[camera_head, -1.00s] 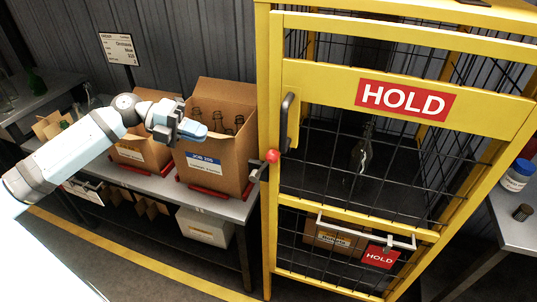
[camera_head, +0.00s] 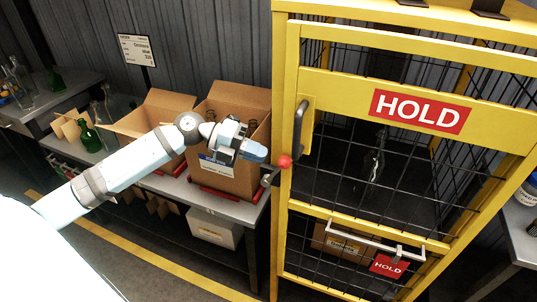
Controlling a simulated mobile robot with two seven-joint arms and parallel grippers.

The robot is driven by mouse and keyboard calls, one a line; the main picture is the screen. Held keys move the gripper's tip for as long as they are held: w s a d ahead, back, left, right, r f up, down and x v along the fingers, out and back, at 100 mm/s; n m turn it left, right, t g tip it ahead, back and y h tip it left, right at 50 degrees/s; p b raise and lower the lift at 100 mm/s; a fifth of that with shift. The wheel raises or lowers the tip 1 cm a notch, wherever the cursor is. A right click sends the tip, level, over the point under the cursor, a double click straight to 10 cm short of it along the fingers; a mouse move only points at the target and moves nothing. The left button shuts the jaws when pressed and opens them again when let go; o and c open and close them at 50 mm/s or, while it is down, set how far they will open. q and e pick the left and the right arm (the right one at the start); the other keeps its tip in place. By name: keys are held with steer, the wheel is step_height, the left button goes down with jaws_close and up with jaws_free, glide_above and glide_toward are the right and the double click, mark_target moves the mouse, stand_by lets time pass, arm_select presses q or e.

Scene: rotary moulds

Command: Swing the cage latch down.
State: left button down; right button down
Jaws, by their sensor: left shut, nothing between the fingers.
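The yellow cage (camera_head: 283,120) with its mesh door and red HOLD sign (camera_head: 420,110) fills the right half of the head view. The cage latch, a short metal lever with a red ball knob (camera_head: 284,161), sits on the door's left edge, below the dark door handle (camera_head: 301,128). The knob is at the upper end of the lever. My left gripper (camera_head: 262,154) is shut and empty. Its fingertips point right, just left of the red knob; I cannot tell whether they touch it. My right gripper is not in view.
Open cardboard boxes (camera_head: 236,101) with bottles stand on the metal bench (camera_head: 243,208) behind my left arm. A clear bottle (camera_head: 375,158) stands inside the cage. A lower drawer with a bar handle (camera_head: 368,241) is under the door. A white jar (camera_head: 529,190) is at far right.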

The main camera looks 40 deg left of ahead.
mark_target(275, 172)
arm_select(q)
steer(key=shift+x, duration=1.45)
